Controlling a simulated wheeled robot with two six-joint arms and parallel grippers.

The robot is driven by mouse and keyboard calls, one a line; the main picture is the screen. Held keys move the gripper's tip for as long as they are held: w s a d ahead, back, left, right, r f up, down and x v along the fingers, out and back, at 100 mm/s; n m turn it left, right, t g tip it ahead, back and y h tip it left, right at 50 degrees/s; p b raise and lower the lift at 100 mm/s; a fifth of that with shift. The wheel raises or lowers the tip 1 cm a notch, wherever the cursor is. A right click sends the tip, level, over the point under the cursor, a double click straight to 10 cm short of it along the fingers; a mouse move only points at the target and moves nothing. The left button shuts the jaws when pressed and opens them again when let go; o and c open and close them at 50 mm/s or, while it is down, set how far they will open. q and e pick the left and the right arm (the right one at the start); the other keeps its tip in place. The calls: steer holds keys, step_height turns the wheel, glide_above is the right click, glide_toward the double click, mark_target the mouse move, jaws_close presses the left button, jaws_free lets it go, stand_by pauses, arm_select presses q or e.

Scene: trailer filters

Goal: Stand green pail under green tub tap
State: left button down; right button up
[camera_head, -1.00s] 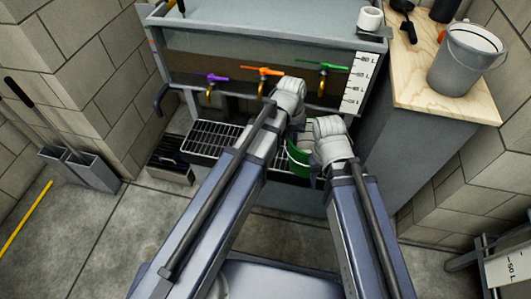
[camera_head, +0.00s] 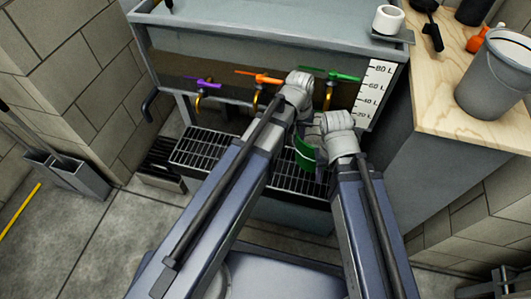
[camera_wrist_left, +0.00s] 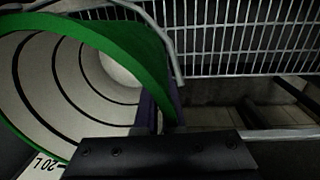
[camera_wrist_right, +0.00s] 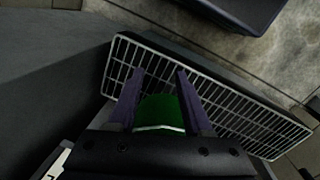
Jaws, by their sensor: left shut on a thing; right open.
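The green pail (camera_head: 305,152) is held above the drip grate, below and slightly left of the green tap (camera_head: 331,75) on the tub (camera_head: 240,45). In the left wrist view its green rim (camera_wrist_left: 125,38) surrounds a pale ringed inside, with the mouth turned toward the camera. A curved grey bar, perhaps its handle, crosses the rim. My left gripper (camera_wrist_left: 152,112) is shut on the pail at its rim side. My right gripper (camera_wrist_right: 157,80) is open, with its fingers either side of green pail surface (camera_wrist_right: 160,113); contact is unclear. Both fingertips are mostly hidden in the head view.
The drip grate (camera_head: 207,150) lies under the taps. Purple (camera_head: 203,82) and orange (camera_head: 260,77) taps are left of the green one. A counter (camera_head: 450,115) at right bears a grey bucket (camera_head: 497,75). A grey bin (camera_head: 78,180) stands on the floor at left.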

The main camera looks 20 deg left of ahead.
mark_target(316, 145)
arm_select(q)
steer(key=shift+w, duration=0.25)
step_height(316, 145, down, 6)
steer(key=b, duration=0.6)
steer(key=shift+f, duration=0.15)
steer(key=shift+f+b, duration=0.1)
steer(key=shift+b, duration=0.2)
step_height(316, 145, down, 4)
steer(key=b, duration=0.3)
steer(key=shift+r, duration=0.25)
steer(key=shift+f+b, duration=0.2)
steer(key=shift+b, duration=0.2)
steer(key=c, duration=1)
jaws_free()
steer(key=shift+r, duration=0.2)
